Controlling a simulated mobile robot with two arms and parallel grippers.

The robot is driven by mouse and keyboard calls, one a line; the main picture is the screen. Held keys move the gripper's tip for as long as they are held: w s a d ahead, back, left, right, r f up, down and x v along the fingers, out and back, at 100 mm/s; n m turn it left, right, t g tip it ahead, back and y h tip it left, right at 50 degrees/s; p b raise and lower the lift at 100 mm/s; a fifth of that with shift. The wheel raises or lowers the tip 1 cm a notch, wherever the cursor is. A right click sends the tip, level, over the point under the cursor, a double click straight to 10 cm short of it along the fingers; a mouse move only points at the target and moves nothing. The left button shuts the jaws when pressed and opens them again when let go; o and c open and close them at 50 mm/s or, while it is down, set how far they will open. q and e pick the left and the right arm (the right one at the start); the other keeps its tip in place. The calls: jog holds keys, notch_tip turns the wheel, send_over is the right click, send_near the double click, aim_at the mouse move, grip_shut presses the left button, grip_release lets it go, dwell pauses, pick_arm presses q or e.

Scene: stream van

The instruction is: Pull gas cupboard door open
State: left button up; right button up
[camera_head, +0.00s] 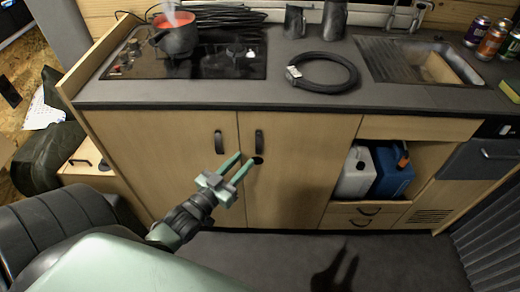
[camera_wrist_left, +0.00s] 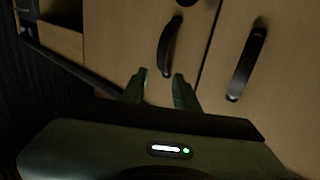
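Two light wood cupboard doors sit side by side under the counter in the head view: a left door (camera_head: 165,160) and a right door (camera_head: 295,190). Which one is the gas cupboard cannot be told. Each has a dark upright handle near their shared seam, the left handle (camera_head: 219,142) and the right handle (camera_head: 259,141). Both doors look shut. My left gripper (camera_head: 247,157) is open and empty, its fingertips just below the handles, near a dark round spot on the right door. The left wrist view shows the open fingers (camera_wrist_left: 160,87) below a dark handle (camera_wrist_left: 168,46).
The counter above holds a hob (camera_head: 190,62) with a steaming red pot (camera_head: 177,38), a coiled black hose (camera_head: 325,72) and a sink (camera_head: 420,62). An open shelf holds white (camera_head: 355,172) and blue (camera_head: 392,172) canisters. The floor before the doors is clear.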

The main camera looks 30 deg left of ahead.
aim_at(258, 146)
pick_arm(q)
jog(key=w, duration=0.7)
jog(key=shift+w+d, duration=0.1)
jog(key=shift+w, duration=0.05)
jog(key=shift+c, duration=0.3)
grip_shut()
jog(key=shift+d, duration=0.1)
dwell(0.9)
